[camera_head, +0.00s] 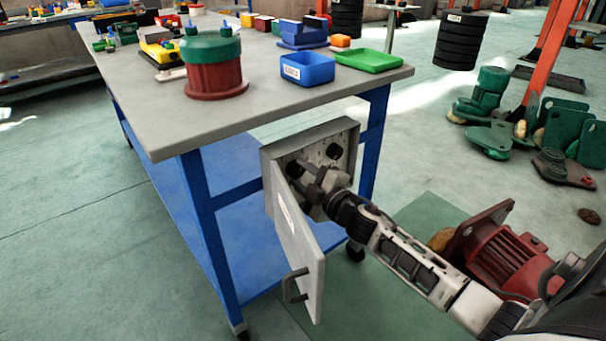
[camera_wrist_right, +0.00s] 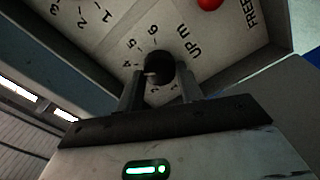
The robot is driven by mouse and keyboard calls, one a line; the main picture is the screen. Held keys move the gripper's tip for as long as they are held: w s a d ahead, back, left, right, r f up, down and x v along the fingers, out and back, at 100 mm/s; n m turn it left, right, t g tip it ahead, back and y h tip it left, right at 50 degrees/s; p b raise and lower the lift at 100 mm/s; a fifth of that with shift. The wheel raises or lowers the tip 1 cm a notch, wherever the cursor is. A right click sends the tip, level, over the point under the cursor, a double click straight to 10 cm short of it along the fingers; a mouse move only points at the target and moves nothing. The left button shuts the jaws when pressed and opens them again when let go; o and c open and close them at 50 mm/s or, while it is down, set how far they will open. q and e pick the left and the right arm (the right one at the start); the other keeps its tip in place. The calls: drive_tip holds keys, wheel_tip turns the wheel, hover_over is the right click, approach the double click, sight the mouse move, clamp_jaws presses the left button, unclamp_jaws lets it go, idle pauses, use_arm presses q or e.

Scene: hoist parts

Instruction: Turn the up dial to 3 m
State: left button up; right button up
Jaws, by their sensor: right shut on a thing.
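The up dial (camera_wrist_right: 158,68) is a black round knob on a pale panel, beside the print "UP m" in the right wrist view. My right gripper (camera_wrist_right: 160,82) is shut on it, one finger on each side. A pale mark shows on the knob's left side. The figures 4, 5 and 6 are readable around it; lower figures are partly hidden by the fingers, so I cannot tell its exact setting. In the head view my right gripper (camera_head: 314,182) reaches into the open grey control box (camera_head: 350,133) and hides the dial. My left gripper is not in view.
The box door (camera_head: 302,252) hangs open to the left of my right arm. A blue-legged table (camera_head: 160,122) stands beside the box, bearing bins and a red-green drum. A red button (camera_wrist_right: 208,3) and "FREE" print are near the dial. A red motor (camera_head: 505,256) lies beyond my arm.

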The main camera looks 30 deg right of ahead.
drive_tip(key=n, duration=0.5)
drive_tip(key=shift+f+n, duration=0.1)
drive_tip(key=shift+n, duration=1.2)
drive_tip(key=o, duration=1)
